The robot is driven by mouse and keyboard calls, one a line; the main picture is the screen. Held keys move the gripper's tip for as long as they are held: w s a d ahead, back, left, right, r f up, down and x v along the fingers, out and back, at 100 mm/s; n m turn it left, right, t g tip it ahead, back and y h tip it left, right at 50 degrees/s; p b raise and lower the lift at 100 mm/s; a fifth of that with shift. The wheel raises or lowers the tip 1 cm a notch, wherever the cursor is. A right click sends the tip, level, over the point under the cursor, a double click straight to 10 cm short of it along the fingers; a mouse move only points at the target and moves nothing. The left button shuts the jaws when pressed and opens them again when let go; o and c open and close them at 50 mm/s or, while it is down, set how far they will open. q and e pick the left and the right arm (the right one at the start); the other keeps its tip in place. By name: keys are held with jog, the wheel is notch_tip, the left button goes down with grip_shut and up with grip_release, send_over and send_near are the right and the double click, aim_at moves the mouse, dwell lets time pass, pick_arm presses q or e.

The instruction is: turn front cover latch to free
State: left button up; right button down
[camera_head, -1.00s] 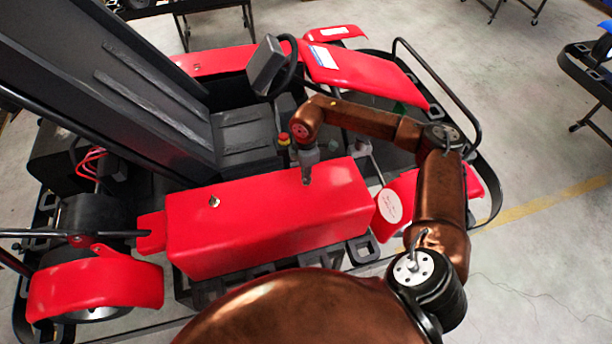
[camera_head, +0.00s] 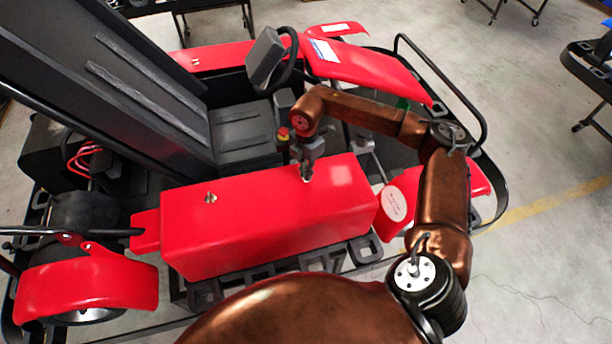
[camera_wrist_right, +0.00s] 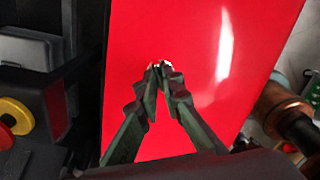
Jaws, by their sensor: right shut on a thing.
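The red side cover (camera_head: 270,225) of the kart lies in front of me, with a small metal latch (camera_head: 210,198) on its left part. My right gripper (camera_head: 306,178) points down onto the right part of the cover's top. In the right wrist view its two fingers (camera_wrist_right: 161,70) come together at the tips on a small pale latch (camera_wrist_right: 167,64), mostly hidden between them. The latch's turn angle cannot be read. My left gripper is not in view.
The black seat (camera_head: 245,130) and steering wheel (camera_head: 287,62) stand behind the cover. A red and yellow knob (camera_wrist_right: 14,117) is left of the fingers in the wrist view. A black side bar (camera_head: 440,75) curves around the kart's right. Open floor (camera_head: 545,260) lies to the right.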

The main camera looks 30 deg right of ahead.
jog(key=n+b, duration=0.4)
jog(key=n, duration=0.2)
jog(key=shift+w+n, duration=0.15)
jog(key=shift+n, duration=0.15)
jog(key=n+b, duration=0.1)
jog(key=n, duration=0.2)
jog(key=shift+b, duration=0.4)
jog(key=shift+r+n+b, duration=0.15)
jog(key=shift+n+b, duration=0.4)
jog(key=shift+n, duration=0.85)
jog(key=c, duration=2.1)
grip_release()
notch_tip(320, 180, up, 12)
jog(key=shift+f, duration=0.1)
